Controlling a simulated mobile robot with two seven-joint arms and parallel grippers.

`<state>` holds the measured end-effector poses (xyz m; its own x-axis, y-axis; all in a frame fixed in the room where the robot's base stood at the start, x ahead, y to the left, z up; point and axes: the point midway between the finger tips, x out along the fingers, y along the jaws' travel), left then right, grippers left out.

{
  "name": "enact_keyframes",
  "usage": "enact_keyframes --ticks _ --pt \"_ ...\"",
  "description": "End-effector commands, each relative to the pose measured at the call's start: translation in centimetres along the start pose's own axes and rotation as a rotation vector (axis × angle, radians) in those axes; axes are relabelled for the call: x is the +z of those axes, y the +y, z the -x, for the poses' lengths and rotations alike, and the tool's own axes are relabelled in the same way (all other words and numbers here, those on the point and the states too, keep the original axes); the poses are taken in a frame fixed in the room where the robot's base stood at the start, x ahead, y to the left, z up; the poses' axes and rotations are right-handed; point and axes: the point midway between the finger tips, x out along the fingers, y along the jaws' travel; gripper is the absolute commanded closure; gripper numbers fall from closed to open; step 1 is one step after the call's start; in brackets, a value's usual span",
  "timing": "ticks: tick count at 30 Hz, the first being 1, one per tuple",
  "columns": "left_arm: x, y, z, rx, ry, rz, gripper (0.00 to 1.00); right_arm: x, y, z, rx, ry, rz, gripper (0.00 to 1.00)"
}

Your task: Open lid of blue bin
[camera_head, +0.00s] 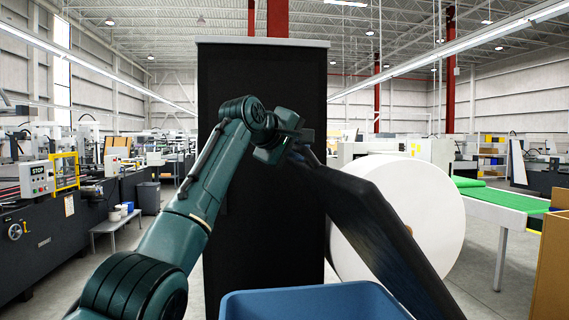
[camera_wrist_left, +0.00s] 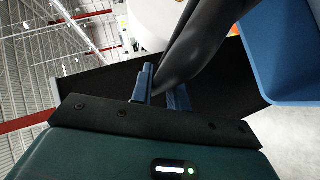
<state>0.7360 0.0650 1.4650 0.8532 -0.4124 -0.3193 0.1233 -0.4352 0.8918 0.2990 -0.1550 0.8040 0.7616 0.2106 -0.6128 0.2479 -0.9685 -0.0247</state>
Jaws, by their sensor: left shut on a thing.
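The blue bin (camera_head: 315,303) is at the bottom middle of the head view, with only its upper part showing. Its dark lid (camera_head: 375,225) stands raised and steeply tilted, its upper end toward the left and its lower end at the bin's right side. My left gripper (camera_head: 293,146) is at the lid's upper end and is shut on its edge. In the left wrist view, my fingers (camera_wrist_left: 162,90) are at the black lid (camera_wrist_left: 205,40), and the blue bin (camera_wrist_left: 288,50) is at upper right. My right gripper is not in view.
A tall black cabinet-like panel (camera_head: 265,230) stands right behind the bin and my left arm. A large white roll (camera_head: 415,200) is behind the lid. A table with a green top (camera_head: 505,197) is at right, and machines (camera_head: 60,215) line the left.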

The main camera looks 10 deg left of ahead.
Motion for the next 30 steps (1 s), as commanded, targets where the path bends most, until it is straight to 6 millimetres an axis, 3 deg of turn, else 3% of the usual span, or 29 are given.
enact_keyframes --ticks 15,16,21,24,30 --pt "0.59 0.94 0.21 0.005 0.002 0.0 1.0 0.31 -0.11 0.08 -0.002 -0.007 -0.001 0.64" --pt "0.59 0.93 0.21 0.005 0.002 -0.001 0.82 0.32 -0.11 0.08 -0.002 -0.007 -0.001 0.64" --pt "0.55 0.86 0.2 0.003 0.002 0.0 0.68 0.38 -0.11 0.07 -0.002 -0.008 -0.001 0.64" --pt "0.53 0.81 0.19 0.002 0.002 0.0 0.62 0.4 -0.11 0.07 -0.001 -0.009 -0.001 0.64" --pt "0.5 0.71 0.16 0.0 0.002 0.001 0.62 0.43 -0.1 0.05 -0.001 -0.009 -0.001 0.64"
